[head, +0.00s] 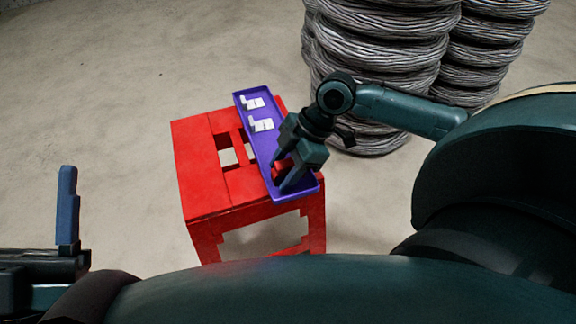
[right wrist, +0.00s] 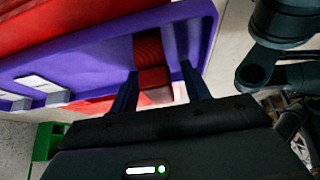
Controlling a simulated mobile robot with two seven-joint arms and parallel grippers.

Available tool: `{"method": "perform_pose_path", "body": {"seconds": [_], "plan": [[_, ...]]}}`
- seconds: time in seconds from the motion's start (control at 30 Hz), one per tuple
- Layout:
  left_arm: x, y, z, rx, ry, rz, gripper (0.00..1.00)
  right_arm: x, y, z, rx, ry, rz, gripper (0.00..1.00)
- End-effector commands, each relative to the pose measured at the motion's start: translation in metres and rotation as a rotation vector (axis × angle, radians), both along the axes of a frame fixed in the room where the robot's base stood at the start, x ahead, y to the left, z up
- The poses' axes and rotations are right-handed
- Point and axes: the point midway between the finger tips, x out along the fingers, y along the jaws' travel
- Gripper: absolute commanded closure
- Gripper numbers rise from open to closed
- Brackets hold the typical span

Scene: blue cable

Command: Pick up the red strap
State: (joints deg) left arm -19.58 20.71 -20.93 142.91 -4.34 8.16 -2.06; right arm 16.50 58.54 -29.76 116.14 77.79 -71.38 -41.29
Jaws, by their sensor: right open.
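The red strap (head: 281,168) lies toward the near end of a long purple tray (head: 262,153) on a red stool-like stand. My right gripper (head: 283,177) is over that end of the tray, pointing down, and partly hides the strap. In the right wrist view the strap (right wrist: 150,58) shows as a ribbed red piece between the two open fingers (right wrist: 160,70), with gaps at the sides. Whether a finger touches it cannot be told. My left gripper (head: 67,210) shows at the lower left edge, away from the stand, with one blue finger upright.
Two white pieces (head: 254,103) (head: 262,125) lie farther up the tray. The red stand (head: 195,170) has cut-out openings in its top. Tall stacks of grey cable coils (head: 385,60) stand behind my right arm. The floor to the left is clear.

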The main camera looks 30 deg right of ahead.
Motion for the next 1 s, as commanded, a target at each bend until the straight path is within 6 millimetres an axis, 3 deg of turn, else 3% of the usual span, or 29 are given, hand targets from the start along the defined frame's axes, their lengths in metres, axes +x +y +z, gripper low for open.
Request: {"method": "perform_pose_path", "body": {"seconds": [0.1,0.67,0.87,1.0], "plan": [[0.000,0.000,0.000,0.000,0.001,0.000,0.42,0.000,0.000,0.001,0.000,0.000,0.000,0.54],[0.000,0.000,0.000,-0.001,0.003,-0.001,0.42,0.000,0.000,0.001,0.000,0.000,0.000,0.99],[0.000,0.000,0.000,0.000,0.004,0.000,0.42,0.000,0.000,0.001,0.000,0.000,0.000,0.99],[0.001,0.000,0.002,-0.003,0.040,0.000,0.42,0.000,-0.001,0.015,0.000,-0.001,0.000,0.99]]}}
